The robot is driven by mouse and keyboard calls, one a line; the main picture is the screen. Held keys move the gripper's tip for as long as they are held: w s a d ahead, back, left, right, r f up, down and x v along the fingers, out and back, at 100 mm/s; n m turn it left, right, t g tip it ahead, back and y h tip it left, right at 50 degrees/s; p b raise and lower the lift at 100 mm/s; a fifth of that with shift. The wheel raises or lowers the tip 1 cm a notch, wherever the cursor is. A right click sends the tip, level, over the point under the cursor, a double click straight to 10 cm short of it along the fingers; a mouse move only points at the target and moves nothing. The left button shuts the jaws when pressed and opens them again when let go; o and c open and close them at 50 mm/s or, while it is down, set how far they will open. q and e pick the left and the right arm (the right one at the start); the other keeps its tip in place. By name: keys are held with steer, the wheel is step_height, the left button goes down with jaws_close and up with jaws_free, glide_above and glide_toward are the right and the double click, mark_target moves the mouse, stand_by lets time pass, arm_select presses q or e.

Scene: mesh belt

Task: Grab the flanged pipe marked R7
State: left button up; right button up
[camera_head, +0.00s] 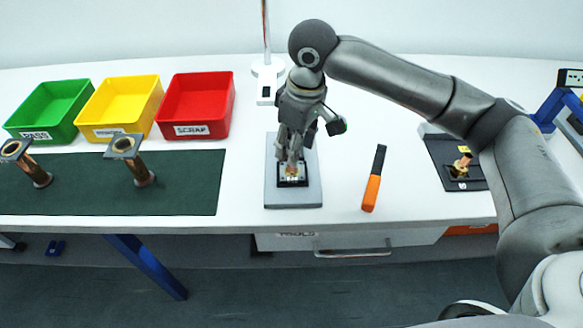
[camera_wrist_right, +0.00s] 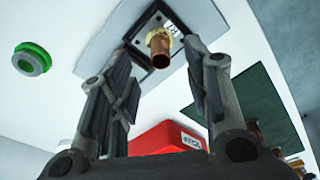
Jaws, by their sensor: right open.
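A copper flanged pipe (camera_wrist_right: 159,48) with a dark square flange stands on a grey plate (camera_head: 272,190) at the middle of the bench. A small white label (camera_wrist_right: 172,28) is on its flange; its letters are too small to read surely. My right gripper (camera_head: 291,160) points down over this pipe and hides most of it in the head view. In the right wrist view the fingers (camera_wrist_right: 163,62) are open, one on each side of the pipe, with gaps. Other flanged pipes are on the green mat (camera_head: 196,190) at left. My left gripper is not in view.
Green (camera_head: 50,107), yellow (camera_head: 125,103) and red (camera_head: 198,105) bins stand behind the mat. An orange-handled tool (camera_head: 372,188) lies right of the plate. A dark mat (camera_head: 442,153) with a copper part (camera_head: 462,163) is further right. A lamp base (camera_head: 267,78) stands behind my gripper.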

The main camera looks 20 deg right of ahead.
steer(key=f, duration=0.3)
steer(key=shift+w+a+f+p, duration=0.25)
steer(key=shift+f+p, duration=0.05)
steer(key=shift+p, duration=0.1)
steer(key=shift+f, duration=0.35)
steer(key=shift+w+f, duration=0.1)
steer(key=shift+f, duration=0.05)
steer(key=shift+c, duration=0.8)
steer(key=c, duration=0.5)
jaws_close()
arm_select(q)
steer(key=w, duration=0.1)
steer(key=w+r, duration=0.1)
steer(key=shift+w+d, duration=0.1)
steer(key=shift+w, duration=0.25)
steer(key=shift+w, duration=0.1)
